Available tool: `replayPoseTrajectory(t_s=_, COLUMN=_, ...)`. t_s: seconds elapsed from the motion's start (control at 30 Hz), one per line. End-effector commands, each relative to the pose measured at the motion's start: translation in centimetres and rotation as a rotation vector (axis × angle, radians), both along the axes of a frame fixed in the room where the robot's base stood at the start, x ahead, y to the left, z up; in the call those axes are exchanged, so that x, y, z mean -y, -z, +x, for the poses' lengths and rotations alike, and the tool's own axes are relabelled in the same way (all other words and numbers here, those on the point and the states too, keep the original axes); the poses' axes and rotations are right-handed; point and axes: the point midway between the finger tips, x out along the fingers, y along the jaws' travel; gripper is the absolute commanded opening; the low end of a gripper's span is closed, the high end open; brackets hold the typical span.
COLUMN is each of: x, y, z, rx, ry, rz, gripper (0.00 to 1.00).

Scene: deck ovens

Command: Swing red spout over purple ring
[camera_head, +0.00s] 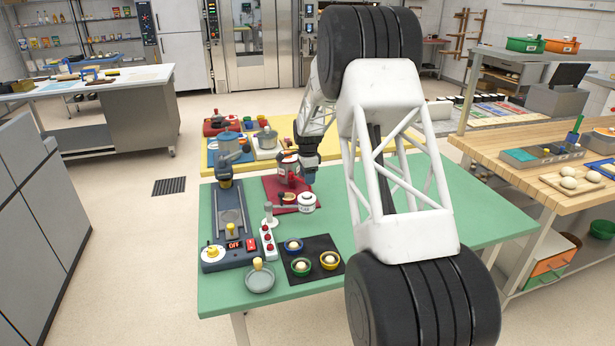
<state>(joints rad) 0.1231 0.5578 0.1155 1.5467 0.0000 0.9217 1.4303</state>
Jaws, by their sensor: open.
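No purple ring can be made out in the camera_head view. No clear red spout can be made out either. A small dark red object (290,184) stands on the dark red mat (272,184) on the green table. I cannot tell whether it is the spout. My gripper (306,178) is small in view, with a dark and blue end, close to the right of this object and above the mat's right edge. It is open, and no held object shows. I cannot tell whether it touches anything. My white arm hides the middle of the table and whatever lies behind it.
A grey machine (226,258) with a yellow knob stands at the green table's (480,225) left edge. A white panel with red buttons (268,240), a white pot (307,203) and a black mat (309,245) with three small bowls stand nearby. The green table's right part looks clear.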

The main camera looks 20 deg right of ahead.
Motion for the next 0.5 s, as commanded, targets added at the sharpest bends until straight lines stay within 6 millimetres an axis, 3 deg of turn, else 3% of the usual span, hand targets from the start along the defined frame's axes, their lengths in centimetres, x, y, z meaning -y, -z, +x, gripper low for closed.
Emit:
replayPoseTrajectory(t_s=0.03, x=0.0, y=-0.01, z=0.0, rx=0.0, ry=0.0, rz=0.0, gripper=0.47)
replayPoseTrajectory(t_s=0.33, x=0.0, y=-0.02, z=0.0, rx=0.0, ry=0.0, rz=0.0, gripper=0.01)
replayPoseTrajectory(t_s=0.5, x=0.0, y=-0.02, z=0.0, rx=0.0, ry=0.0, rz=0.0, gripper=0.0)
